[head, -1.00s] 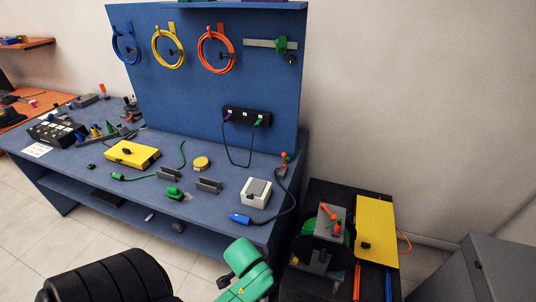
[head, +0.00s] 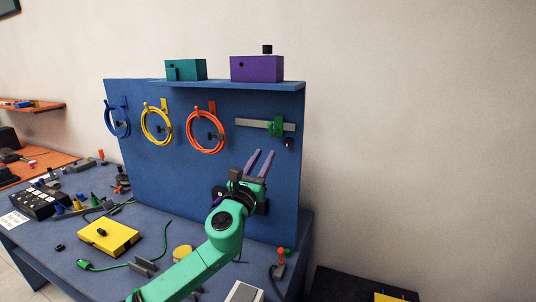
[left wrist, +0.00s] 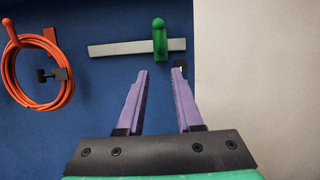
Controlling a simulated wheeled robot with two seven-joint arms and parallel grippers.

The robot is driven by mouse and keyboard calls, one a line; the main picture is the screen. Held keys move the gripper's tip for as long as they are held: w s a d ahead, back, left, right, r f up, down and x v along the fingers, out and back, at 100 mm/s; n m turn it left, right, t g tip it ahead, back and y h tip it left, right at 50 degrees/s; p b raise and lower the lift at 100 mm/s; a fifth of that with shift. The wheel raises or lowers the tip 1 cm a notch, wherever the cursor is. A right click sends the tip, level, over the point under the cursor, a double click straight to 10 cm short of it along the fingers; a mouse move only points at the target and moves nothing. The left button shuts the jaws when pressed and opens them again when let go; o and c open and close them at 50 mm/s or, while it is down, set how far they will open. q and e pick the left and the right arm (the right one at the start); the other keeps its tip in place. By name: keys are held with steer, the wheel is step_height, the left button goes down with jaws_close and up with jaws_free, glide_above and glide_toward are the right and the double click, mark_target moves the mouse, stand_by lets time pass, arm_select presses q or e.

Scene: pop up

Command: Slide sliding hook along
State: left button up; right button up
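The sliding hook (head: 275,127) is green and sits on a grey horizontal rail (head: 251,124) on the blue back panel, toward the rail's right end. In the left wrist view the green hook (left wrist: 159,40) stands upright across the rail (left wrist: 118,48), with a round knob on top. My left gripper (head: 260,156) is open and empty, its purple fingers pointing up just below the hook. In the left wrist view the gripper (left wrist: 160,72) has its fingertips below the rail, the hook lying ahead between them, slightly left of the right fingertip. My right gripper is not in view.
Orange (head: 204,131), yellow (head: 156,124) and blue (head: 117,119) cable coils hang left of the rail. A small black knob (head: 289,143) is below the rail's right end. A shelf above carries a purple box (head: 257,68) and a teal box (head: 186,69).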

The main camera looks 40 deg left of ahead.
arm_select(q)
steer(key=r, duration=0.1)
steer(key=w+r, duration=0.1)
steer(key=shift+w+a+r, duration=0.15)
steer(key=shift+a+r, duration=0.05)
steer(key=shift+r, duration=0.15)
steer(key=x, duration=0.3)
steer(key=p+x, duration=0.1)
steer(key=x, duration=0.1)
steer(key=shift+w+a+f, duration=0.15)
steer(key=shift+w+f, duration=0.1)
steer(key=shift+f, duration=0.05)
steer(key=shift+c, duration=0.3)
steer(key=shift+s+f, duration=0.1)
jaws_close()
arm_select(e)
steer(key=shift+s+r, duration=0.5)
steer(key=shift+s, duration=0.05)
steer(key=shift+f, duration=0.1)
